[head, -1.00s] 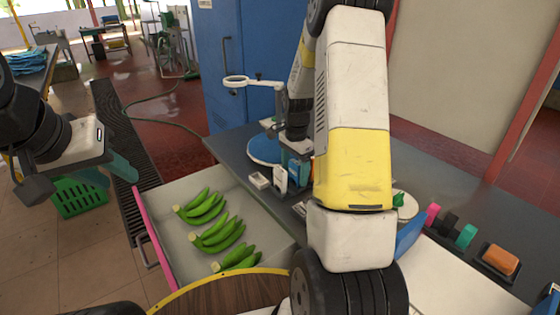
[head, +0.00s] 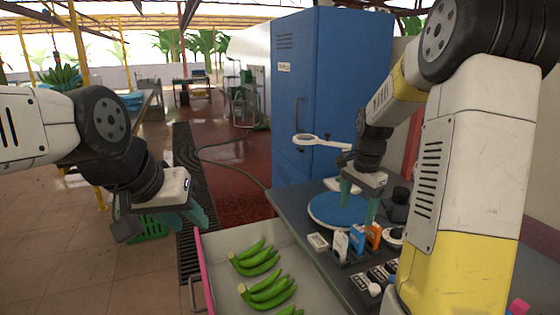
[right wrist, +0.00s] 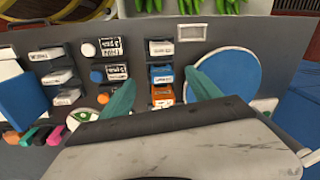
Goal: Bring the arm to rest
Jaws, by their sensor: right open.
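My right gripper (head: 358,204) hangs over the grey bench beside the blue round plate in the head view, its two teal fingers apart and nothing between them. In the right wrist view the right gripper (right wrist: 159,80) also shows spread, with bench items beyond its fingers. My right arm fills the right side of the head view. My left gripper (head: 190,214) is at the left of the head view, over the floor beside the drawer.
Green banana bunches (head: 268,290) lie in a pink-edged drawer (head: 219,242). A blue cabinet (head: 330,90) stands behind. A green crate (head: 150,229) is on the floor.

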